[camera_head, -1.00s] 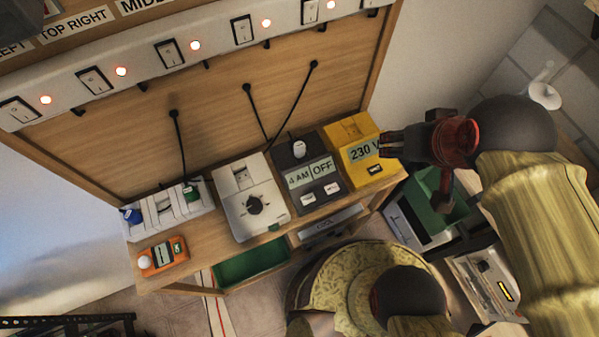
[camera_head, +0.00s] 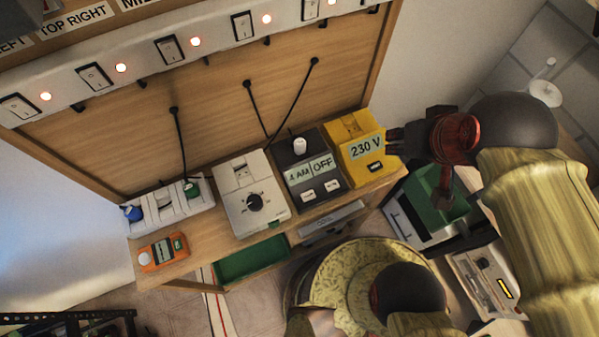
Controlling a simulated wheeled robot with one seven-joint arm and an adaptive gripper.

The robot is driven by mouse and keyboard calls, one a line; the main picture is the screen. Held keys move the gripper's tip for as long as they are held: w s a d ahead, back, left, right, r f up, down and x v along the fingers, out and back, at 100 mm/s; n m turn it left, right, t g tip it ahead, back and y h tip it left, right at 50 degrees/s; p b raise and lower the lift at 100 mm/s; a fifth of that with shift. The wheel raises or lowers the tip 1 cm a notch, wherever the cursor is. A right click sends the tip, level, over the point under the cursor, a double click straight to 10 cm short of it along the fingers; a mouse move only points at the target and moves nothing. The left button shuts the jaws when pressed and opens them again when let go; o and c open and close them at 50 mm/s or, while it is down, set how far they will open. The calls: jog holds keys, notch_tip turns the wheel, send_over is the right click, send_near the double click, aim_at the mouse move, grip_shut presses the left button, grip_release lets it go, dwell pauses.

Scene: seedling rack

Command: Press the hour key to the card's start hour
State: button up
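A dark grey timer (camera_head: 291,161) stands on the bench between a white dial unit and a yellow box. Its left display (camera_head: 298,175) reads 4 AM and its right display (camera_head: 322,166) reads OFF. Two small white keys sit below the displays, a left key (camera_head: 307,196) and a right key (camera_head: 333,186); their markings are too small to read. I cannot make out a card with a start hour. My gripper (camera_head: 392,142) is beside the yellow box's right side, to the right of the timer and apart from its keys. Its finger opening is unclear.
The yellow box (camera_head: 352,130) marked 230 V stands between the timer and my gripper. The white dial unit (camera_head: 236,178), an orange meter (camera_head: 162,252) and a white socket strip (camera_head: 168,208) are to the left. Black cables (camera_head: 181,140) hang behind. A green bin (camera_head: 440,200) stands right.

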jog(key=c, duration=0.6)
grip_shut()
dwell(0.8)
